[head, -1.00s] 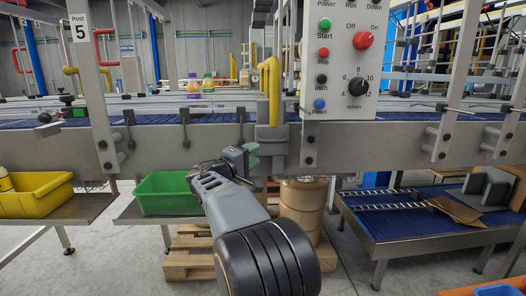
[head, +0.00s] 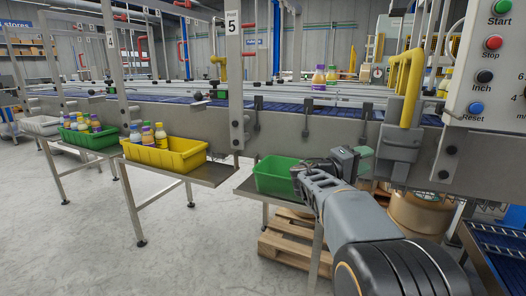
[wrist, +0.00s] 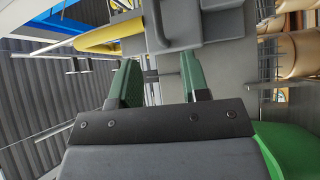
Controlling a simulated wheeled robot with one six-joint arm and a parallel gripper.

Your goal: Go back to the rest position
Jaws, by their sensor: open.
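My gripper (head: 354,158) is at the end of my grey arm, in front of the conveyor's side, just right of and above an empty green bin (head: 275,181). In the wrist view my gripper (wrist: 158,75) shows two green fingers standing apart with nothing between them. Beyond the fingers are a grey housing and a yellow bent guard. Part of the green bin (wrist: 285,150) shows at the lower right of the wrist view.
A yellow bin (head: 185,163) and another green bin (head: 90,141), both with bottles, stand on side shelves at left. The control panel (head: 492,75) and yellow guard (head: 405,85) are close at right. A pallet (head: 290,256) lies below. Floor at left is clear.

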